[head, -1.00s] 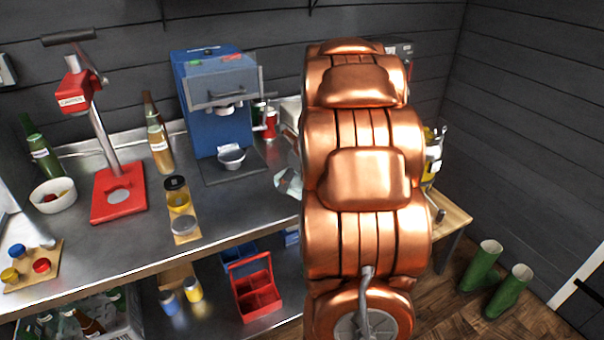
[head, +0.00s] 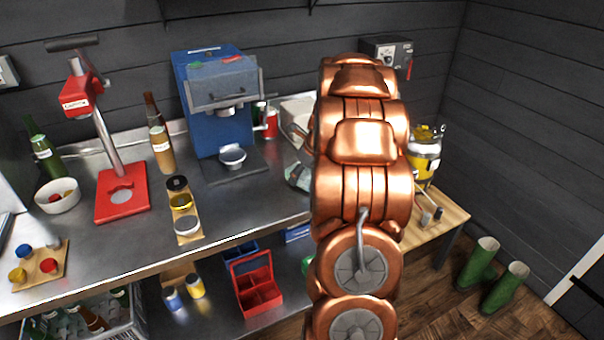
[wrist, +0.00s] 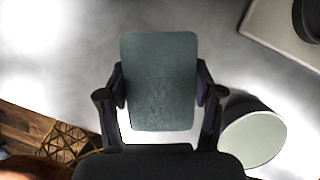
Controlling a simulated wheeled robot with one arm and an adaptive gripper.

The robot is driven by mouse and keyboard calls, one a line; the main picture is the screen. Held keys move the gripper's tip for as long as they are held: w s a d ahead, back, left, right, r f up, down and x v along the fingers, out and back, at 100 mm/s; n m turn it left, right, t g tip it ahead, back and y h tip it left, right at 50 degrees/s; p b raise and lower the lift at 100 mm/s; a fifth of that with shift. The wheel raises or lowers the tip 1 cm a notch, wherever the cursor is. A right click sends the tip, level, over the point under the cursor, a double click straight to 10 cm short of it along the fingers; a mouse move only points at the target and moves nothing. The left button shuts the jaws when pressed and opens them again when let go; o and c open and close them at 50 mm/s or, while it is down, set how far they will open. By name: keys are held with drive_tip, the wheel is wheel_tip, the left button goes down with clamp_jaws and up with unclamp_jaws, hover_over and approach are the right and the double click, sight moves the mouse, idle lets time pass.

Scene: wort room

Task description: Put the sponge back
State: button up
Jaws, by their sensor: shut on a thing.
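My gripper (wrist: 160,88) is shut on the sponge (wrist: 160,60), a grey-green rounded block, in the wrist view. One finger presses each side of it, and the sponge stands out past the fingertips over the pale metal counter (wrist: 70,75). I cannot tell its height above the counter. In the head view my copper arm hides the gripper. A small pale grey-green thing (head: 298,177) shows at the arm's left edge; I cannot tell what it is.
A white basin (head: 294,112) lies behind the arm. The blue machine (head: 215,105) and red capper (head: 122,195) stand on the counter to the left. In the wrist view a pale round-topped thing (wrist: 252,140) is close right of the gripper. Green boots (head: 480,262) stand on the floor.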

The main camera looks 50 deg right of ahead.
drive_tip(key=shift+f, duration=0.35)
drive_tip(key=shift+f, duration=0.1)
drive_tip(key=o, duration=1.1)
drive_tip(key=b+v, duration=0.2)
drive_tip(key=v, duration=1)
drive_tip(key=shift+w, duration=0.1)
